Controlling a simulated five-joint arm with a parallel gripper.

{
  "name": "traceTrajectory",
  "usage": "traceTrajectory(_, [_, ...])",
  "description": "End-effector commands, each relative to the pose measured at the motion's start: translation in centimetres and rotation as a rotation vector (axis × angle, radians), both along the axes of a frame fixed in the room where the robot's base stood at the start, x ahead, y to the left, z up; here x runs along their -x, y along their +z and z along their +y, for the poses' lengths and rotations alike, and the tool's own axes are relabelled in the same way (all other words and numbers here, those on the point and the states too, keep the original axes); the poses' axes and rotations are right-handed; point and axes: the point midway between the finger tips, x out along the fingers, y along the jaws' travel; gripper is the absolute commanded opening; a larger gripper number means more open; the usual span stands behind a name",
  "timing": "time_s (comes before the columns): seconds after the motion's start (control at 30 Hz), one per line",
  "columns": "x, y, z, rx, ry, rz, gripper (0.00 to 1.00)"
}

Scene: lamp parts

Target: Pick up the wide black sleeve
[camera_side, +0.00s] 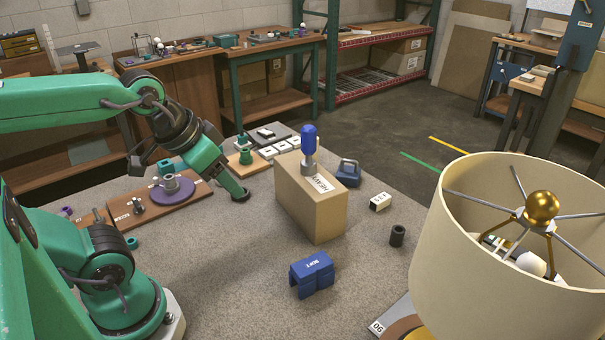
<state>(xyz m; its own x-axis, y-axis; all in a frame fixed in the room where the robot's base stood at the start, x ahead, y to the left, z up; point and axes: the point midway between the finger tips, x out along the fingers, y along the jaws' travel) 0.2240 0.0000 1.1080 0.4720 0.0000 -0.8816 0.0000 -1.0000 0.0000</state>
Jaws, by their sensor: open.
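A short dark hollow cylinder, which looks like the wide black sleeve (397,236), stands upright on the grey table at the right, left of the lampshade. My green gripper (240,195) points down at the left of the cardboard box. It is well to the left of the sleeve, with the box between them. The gripper is open, and I see nothing held in it. Its fingertips are small and partly merged in this view.
A cardboard box (312,205) with a blue-handled tool (309,148) on top stands mid-table. A blue block (311,273) lies in front. A large cream lampshade (510,262) fills the right. Wooden boards with parts (165,197) lie at the left. The table between blue block and sleeve is clear.

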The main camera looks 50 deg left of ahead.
Motion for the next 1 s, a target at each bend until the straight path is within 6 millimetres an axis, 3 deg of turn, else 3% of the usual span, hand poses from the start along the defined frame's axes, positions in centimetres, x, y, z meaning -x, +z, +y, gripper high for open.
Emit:
traceTrajectory(0.27, [-0.2, 0.2, 0.0, 0.002, 0.002, 0.002, 0.55])
traceTrajectory(0.47, [-1.6, 0.9, -0.3, 0.012, 0.013, 0.024, 0.55])
traceTrajectory(1.0, [-11.1, 3.3, -2.4, 0.069, 0.096, 0.144, 0.55])
